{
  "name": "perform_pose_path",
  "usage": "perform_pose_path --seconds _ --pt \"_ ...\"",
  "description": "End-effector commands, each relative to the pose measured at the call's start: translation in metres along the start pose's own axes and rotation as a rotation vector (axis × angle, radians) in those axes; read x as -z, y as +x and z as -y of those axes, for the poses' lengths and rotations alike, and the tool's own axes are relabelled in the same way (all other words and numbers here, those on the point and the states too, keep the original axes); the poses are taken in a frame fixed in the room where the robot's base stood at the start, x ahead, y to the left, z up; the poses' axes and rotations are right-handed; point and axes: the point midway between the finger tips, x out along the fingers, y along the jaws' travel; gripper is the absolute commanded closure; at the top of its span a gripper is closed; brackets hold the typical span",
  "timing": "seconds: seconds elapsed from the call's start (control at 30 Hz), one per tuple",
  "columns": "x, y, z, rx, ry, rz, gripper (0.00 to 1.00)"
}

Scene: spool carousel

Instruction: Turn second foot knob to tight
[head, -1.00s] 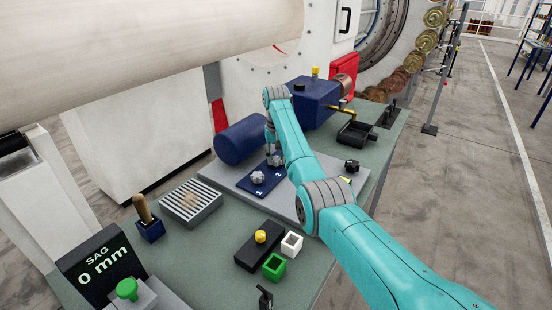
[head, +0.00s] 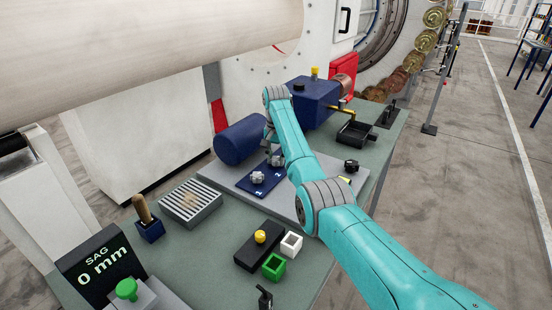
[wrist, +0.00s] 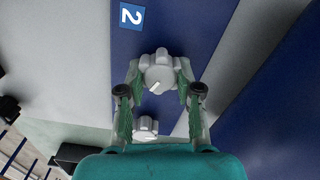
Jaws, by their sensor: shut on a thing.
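A grey lobed foot knob (wrist: 158,68) sits on the blue plate (wrist: 204,20), beside a label reading 2 (wrist: 131,16). My gripper (wrist: 160,84) is shut on this knob, with one green-padded finger on each side. A short white mark on the knob points at a slant. A second grey knob (wrist: 145,127) sits on the same plate, apart from the fingers. In the head view, my gripper (head: 275,157) is at the far end of the blue plate (head: 247,184), mostly hiding the held knob. The other knob (head: 257,177) is free at the near end.
A blue cylinder (head: 241,139) lies close to the left of the plate, and a blue box-shaped housing (head: 313,103) stands behind. A slatted grey box (head: 190,203), a black block with a yellow knob (head: 258,247) and a sag display reading 0 mm (head: 100,265) are nearer.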

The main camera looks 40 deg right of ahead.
Motion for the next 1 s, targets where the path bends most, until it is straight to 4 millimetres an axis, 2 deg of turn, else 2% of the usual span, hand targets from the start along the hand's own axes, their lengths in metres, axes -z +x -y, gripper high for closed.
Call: perform_pose_path --seconds 0.27,0.3,0.37,0.4,0.77,1.0 --pt "-0.001 0.001 0.000 -0.001 -0.001 0.002 1.00" --pt "-0.001 0.001 0.000 -0.001 -0.001 0.002 0.58" --pt "0.000 0.001 0.000 -0.001 -0.001 0.002 0.43" --pt "0.000 0.001 0.000 -0.001 -0.001 0.001 0.40" --pt "0.000 -0.005 0.000 0.000 -0.001 0.000 0.40" --pt "0.000 -0.040 0.000 0.001 -0.001 -0.001 0.40"
